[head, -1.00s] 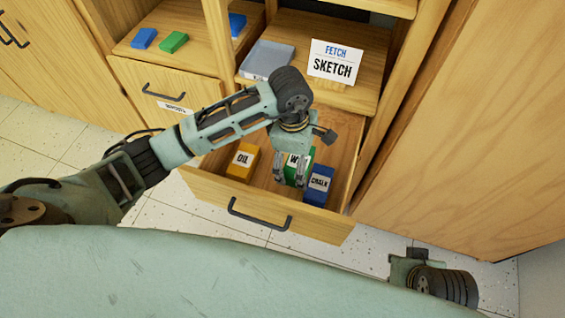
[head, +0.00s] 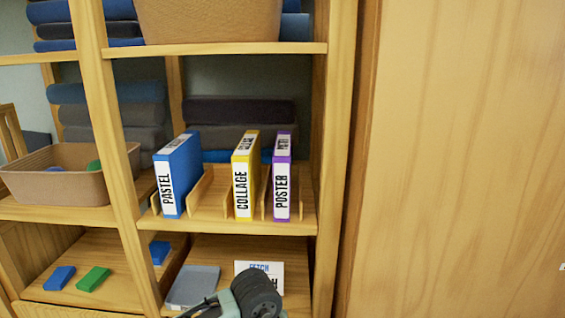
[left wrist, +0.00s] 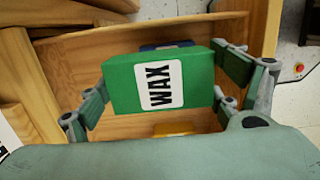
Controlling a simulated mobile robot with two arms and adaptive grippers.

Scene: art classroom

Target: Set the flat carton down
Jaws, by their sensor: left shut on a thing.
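The green carton marked WAX (left wrist: 122,85) is between the fingers of my left gripper (left wrist: 160,92) in the left wrist view. The gripper is shut on it, with fingers on both sides. The carton is over the open wooden drawer (left wrist: 70,65); I cannot tell whether it touches the bottom. Parts of a blue carton (left wrist: 165,45) and a yellow carton (left wrist: 172,128) show behind it. In the head view only my left wrist shows at the bottom edge; its fingers are hidden. My right gripper is out of view.
A blue PASTEL binder (head: 178,175), yellow COLLAGE binder (head: 245,175) and purple POSTER binder (head: 282,176) stand in a shelf rack. Below are a grey tray (head: 193,287) and a partly covered FETCH card (head: 245,270). Blue and green blocks (head: 93,279) lie left.

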